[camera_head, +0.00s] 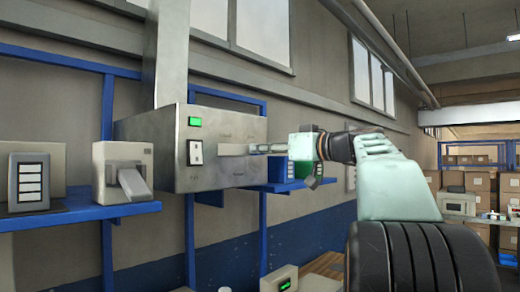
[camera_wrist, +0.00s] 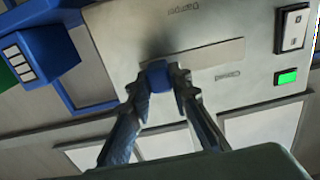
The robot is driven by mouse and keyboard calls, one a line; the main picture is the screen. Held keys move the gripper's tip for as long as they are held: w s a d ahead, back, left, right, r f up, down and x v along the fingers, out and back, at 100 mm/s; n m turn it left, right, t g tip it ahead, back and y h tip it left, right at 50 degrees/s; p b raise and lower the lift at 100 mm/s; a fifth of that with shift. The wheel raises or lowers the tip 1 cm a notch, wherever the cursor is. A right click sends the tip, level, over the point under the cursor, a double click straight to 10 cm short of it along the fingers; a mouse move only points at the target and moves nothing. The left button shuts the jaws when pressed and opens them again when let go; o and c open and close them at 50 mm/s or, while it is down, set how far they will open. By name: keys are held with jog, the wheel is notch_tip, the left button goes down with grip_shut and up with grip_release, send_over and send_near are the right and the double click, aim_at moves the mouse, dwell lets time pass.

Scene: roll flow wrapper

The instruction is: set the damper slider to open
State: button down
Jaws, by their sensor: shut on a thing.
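The damper slider's blue knob (camera_wrist: 158,78) sits at the left end of a pale slot plate (camera_wrist: 205,57) in the wrist view. My gripper (camera_wrist: 160,82) is shut on the knob, with a finger on each side. A "Damper" label and a "Closed" label show on the panel, the latter beside the slot's middle. In the head view my gripper (camera_head: 262,148) reaches from the right to the right end of the slot plate (camera_head: 234,149) on the grey metal box (camera_head: 210,170). The knob cannot be made out there.
The box also carries a green light (camera_head: 194,122) and a white rocker switch (camera_head: 195,153). To the left, a blue shelf (camera_head: 90,213) holds a keypad unit (camera_head: 30,181) and a lever box (camera_head: 124,172). A blue frame runs behind the box.

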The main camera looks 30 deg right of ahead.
jog(key=c, duration=2.1)
grip_release()
jog(key=shift+d+r, duration=0.15)
jog(key=o, duration=0.3)
jog(key=shift+d, duration=0.1)
jog(key=shift+o, duration=0.2)
jog(key=v, duration=1.2)
